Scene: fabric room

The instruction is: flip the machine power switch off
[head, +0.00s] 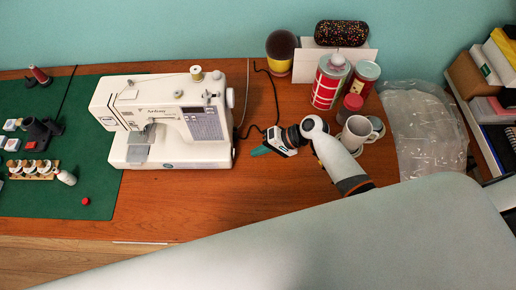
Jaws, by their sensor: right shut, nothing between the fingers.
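The white sewing machine (165,118) stands upright at the back of the wooden table, partly on a green mat. Its handwheel (230,97) is on its right end. I cannot make out the power switch; the machine's right side is turned mostly away from me. My right gripper (262,150) is shut and empty, pointing left, a short way to the right of the machine's lower right end. A gap of table shows between its fingertips and the machine. My left gripper is not in view.
A black cord (270,92) runs behind the gripper. A white mug (356,132), a red-and-white canister (329,82) and a clear plastic sheet (425,125) are to the right. The table front (190,205) is clear.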

